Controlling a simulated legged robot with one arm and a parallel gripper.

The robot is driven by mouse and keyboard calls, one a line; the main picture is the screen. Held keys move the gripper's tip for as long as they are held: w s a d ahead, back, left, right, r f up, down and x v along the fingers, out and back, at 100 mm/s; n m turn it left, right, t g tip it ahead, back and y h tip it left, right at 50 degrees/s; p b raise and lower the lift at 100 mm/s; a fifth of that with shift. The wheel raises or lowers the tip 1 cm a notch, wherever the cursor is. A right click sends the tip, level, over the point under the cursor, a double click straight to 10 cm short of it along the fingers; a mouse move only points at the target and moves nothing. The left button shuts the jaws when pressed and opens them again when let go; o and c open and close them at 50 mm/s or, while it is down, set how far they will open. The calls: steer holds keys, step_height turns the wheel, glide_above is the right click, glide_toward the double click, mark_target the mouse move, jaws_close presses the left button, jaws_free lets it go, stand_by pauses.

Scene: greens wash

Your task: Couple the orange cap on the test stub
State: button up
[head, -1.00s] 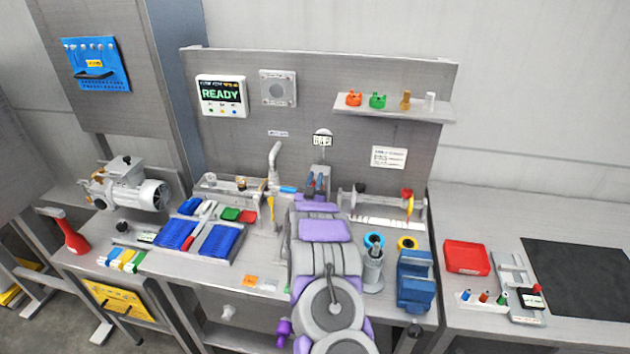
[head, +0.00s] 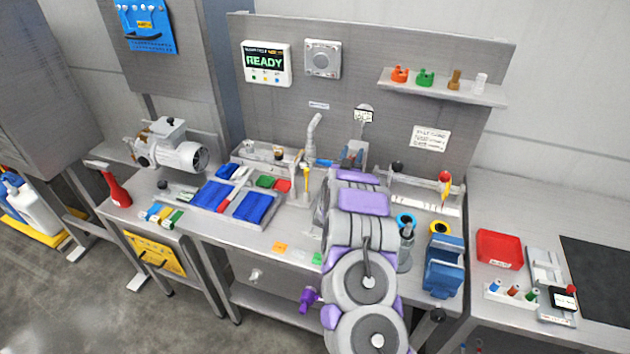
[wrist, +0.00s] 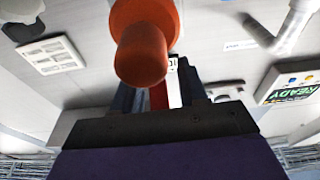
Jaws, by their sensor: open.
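A small orange cap (head: 400,74) sits on the wall shelf at the upper right in the head view, left of a green one. My gripper (head: 355,153) is open at the back of the bench, partly hidden by my arm. In the wrist view my gripper (wrist: 160,90) shows dark fingers apart. A large orange rounded part (wrist: 142,45) is close to the camera, above and overlapping the finger area. I cannot tell whether it is a cap or a fixed part, or whether it touches the fingers. I cannot identify the test stub with certainty.
A grey bent pipe (head: 312,138) stands left of my gripper. A rail fixture with a red-tipped upright (head: 444,186) is to the right. A grey cylinder with a blue ring (head: 405,222) and a blue vise (head: 444,270) are at front right. The display (head: 266,65) reads READY.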

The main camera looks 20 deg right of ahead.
steer(key=shift+w+d+r+g+y+p, duration=0.2)
steer(key=shift+r+g+y+p, duration=0.2)
steer(key=shift+g+y, duration=0.4)
steer(key=p+v, duration=0.2)
steer(key=v, duration=1.5)
steer(key=shift+w+a+r+n+g+y+p, duration=0.7)
steer(key=shift+a+r+y, duration=0.7)
steer(key=shift+a+y, duration=2.85)
steer(key=s+a+r+n+g+y, duration=0.1)
steer(key=s+a+r+g+y, duration=0.1)
steer(key=s+a, duration=0.3)
steer(key=shift+s+a+r+n+g, duration=0.2)
steer(key=shift+s+a+n+g, duration=0.1)
steer(key=shift+s+g, duration=0.4)
steer(key=shift+w, duration=0.1)
